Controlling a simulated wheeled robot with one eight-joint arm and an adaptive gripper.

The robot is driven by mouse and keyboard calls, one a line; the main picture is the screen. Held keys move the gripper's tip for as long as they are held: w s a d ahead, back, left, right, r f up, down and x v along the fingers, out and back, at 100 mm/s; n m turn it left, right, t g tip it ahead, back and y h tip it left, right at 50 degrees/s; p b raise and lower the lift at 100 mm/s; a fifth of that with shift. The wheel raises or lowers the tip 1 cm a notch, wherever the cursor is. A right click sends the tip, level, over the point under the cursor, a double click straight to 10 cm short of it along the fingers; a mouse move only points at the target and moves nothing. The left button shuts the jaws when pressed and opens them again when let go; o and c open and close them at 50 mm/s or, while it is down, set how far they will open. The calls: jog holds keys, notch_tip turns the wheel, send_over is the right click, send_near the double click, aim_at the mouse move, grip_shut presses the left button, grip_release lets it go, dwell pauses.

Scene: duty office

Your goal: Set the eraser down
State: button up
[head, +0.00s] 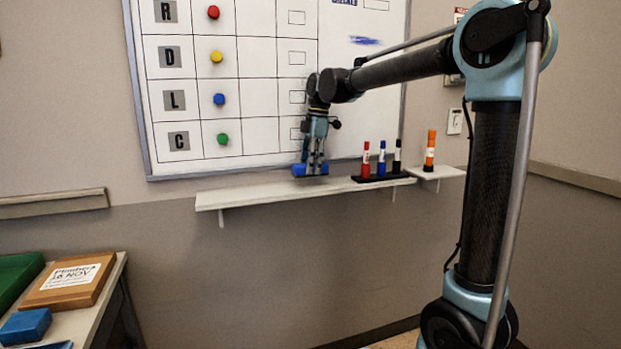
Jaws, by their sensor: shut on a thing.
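My gripper (313,160) points down in front of the whiteboard's lower edge, above the white shelf. It is shut on a blue eraser (299,171), whose ends show on both sides of the fingers. The eraser is at about the height of the white shelf (235,197); I cannot tell whether it touches the shelf. The whiteboard (258,110) has a blue ink smear (364,40) near its upper right.
A black holder (384,180) with red, blue and black markers stands right of the eraser. An orange marker (430,152) stands on a small shelf further right. The main shelf's left part is clear. A table with a blue block (25,326) and wooden box (68,281) is lower left.

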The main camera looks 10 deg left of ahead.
jog(key=shift+s+f, duration=0.1)
jog(key=shift+f, duration=1.85)
jog(key=o, duration=1)
jog(key=shift+r, duration=0.1)
jog(key=r, duration=0.4)
jog(key=d+r, duration=0.1)
jog(key=r, duration=0.2)
jog(key=w+r, duration=0.1)
jog(key=r, duration=0.3)
jog(key=shift+d+r, duration=0.3)
jog(key=shift+r, duration=0.05)
